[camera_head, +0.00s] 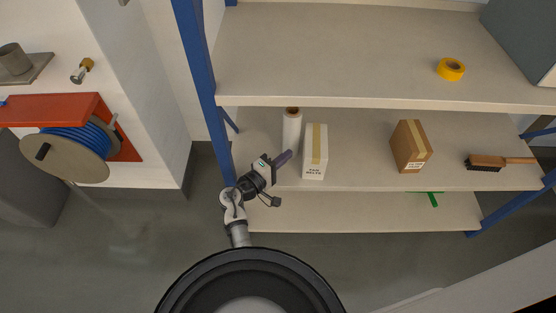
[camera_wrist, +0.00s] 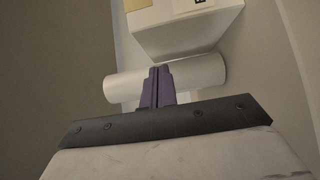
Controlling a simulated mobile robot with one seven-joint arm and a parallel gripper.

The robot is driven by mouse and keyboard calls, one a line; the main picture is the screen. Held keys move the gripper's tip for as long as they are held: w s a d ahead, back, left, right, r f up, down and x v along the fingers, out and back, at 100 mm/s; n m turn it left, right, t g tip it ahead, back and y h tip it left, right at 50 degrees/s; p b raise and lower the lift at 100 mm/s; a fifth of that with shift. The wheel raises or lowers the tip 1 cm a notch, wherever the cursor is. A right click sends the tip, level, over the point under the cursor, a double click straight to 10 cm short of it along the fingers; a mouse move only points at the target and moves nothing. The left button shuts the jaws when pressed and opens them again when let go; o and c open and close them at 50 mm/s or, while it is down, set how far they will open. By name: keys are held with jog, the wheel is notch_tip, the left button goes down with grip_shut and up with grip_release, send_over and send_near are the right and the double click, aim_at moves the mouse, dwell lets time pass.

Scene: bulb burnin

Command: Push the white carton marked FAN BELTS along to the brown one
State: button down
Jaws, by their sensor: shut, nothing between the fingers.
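The white carton (camera_head: 314,157) marked FAN BELTS stands upright on the middle shelf, with a tan tape strip down it. The brown carton (camera_head: 409,147) stands on the same shelf to its right, with a clear gap between them. My gripper (camera_head: 285,157) is shut and empty, to the left of the white carton and apart from it in the head view. In the wrist view my shut purple fingers (camera_wrist: 158,84) show in front of a white roll, and the white carton (camera_wrist: 185,28) is partly in view at the top. The brown carton is not in the wrist view.
A white roll (camera_head: 292,130) stands just left of and behind the white carton; it also shows in the wrist view (camera_wrist: 200,75). A brush (camera_head: 489,162) lies right of the brown carton. Yellow tape (camera_head: 451,69) lies on the upper shelf. A blue post (camera_head: 215,125) rises beside my arm.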

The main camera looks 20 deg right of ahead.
jog(key=shift+p+x, duration=0.3)
jog(key=shift+x, duration=2.05)
jog(key=s+d+b, duration=0.1)
jog(key=s+d, duration=0.1)
jog(key=d, duration=0.4)
jog(key=s+d+b, duration=0.1)
jog(key=d, duration=0.6)
jog(key=s+d+b, duration=0.1)
jog(key=s+d, duration=0.1)
jog(key=d, duration=0.5)
jog(key=shift+s, duration=0.35)
jog(key=shift+a, duration=0.15)
